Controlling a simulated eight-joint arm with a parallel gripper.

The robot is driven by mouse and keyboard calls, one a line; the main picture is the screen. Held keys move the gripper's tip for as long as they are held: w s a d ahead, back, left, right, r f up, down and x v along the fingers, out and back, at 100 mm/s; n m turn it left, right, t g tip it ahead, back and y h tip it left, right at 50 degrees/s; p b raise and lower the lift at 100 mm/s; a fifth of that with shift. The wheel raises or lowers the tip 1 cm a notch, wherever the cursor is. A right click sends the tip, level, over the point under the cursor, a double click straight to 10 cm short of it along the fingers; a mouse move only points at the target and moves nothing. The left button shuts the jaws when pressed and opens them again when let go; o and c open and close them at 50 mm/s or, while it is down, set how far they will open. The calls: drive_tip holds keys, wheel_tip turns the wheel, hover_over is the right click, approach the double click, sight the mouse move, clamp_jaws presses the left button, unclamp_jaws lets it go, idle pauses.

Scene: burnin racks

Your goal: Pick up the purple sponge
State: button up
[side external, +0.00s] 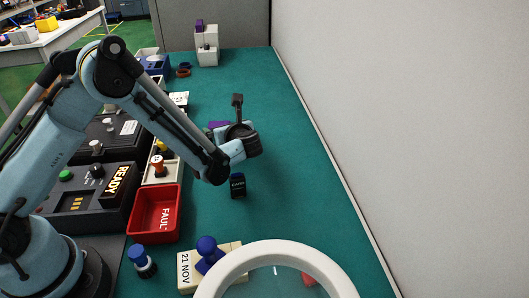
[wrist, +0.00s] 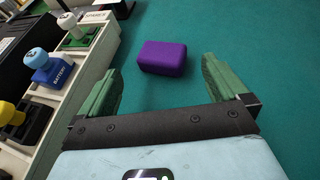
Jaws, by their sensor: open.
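The purple sponge (wrist: 162,57) is a small rounded block lying flat on the green bench top. In the wrist view it sits beyond my gripper (wrist: 170,85), between the lines of the two green fingers and nearer the left one. The fingers are spread apart with nothing between them, and the sponge is clear of both. In the side external view only a sliver of the purple sponge (side external: 218,125) shows behind my wrist; the rest is hidden. My gripper's fingers are hidden there behind the wrist.
A pale rack with stamp-like handled pieces, including a blue one (wrist: 42,65), runs along the left. A dark CARD item (side external: 238,186), a red FAUL-marked bin (side external: 155,213) and a white ring lens (side external: 277,252) are nearer the camera. The mat on the right is clear up to the wall.

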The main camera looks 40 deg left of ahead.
sight(219, 124)
drive_tip(key=x, duration=0.7)
drive_tip(key=shift+w+a+f, duration=0.1)
drive_tip(key=shift+f, duration=0.05)
drive_tip(key=c, duration=0.8)
